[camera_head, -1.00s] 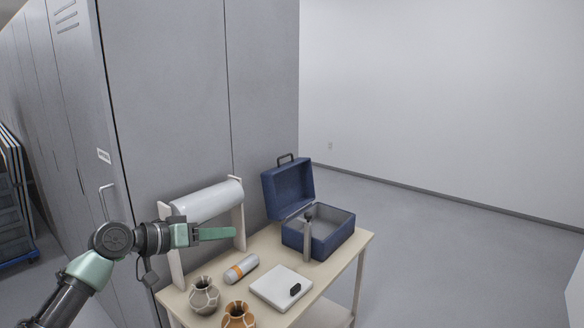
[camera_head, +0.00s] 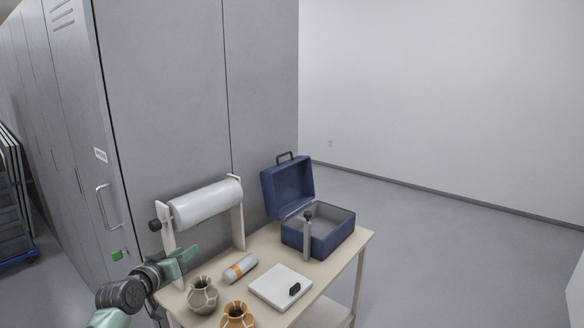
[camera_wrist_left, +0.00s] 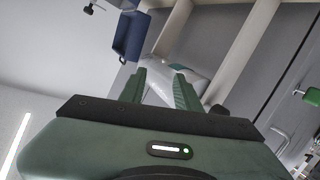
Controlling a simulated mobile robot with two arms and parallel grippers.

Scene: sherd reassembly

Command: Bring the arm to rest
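My left gripper (camera_head: 181,260) is low at the left end of the table (camera_head: 266,250), in front of the roll stand. In the left wrist view its two green fingers (camera_wrist_left: 160,84) stand apart with nothing held between them, so it is open. The white roll (camera_head: 206,203) on its stand shows beyond the fingers in the left wrist view (camera_wrist_left: 185,62). My right gripper is in neither view.
A grey pot (camera_head: 202,296) and an orange pot (camera_head: 238,316) stand at the table's front. Behind them are an orange-banded cylinder (camera_head: 241,268), a white flat device (camera_head: 280,287), a dark upright tool (camera_head: 307,238) and an open blue case (camera_head: 330,238). Grey cabinets (camera_head: 165,100) rise behind.

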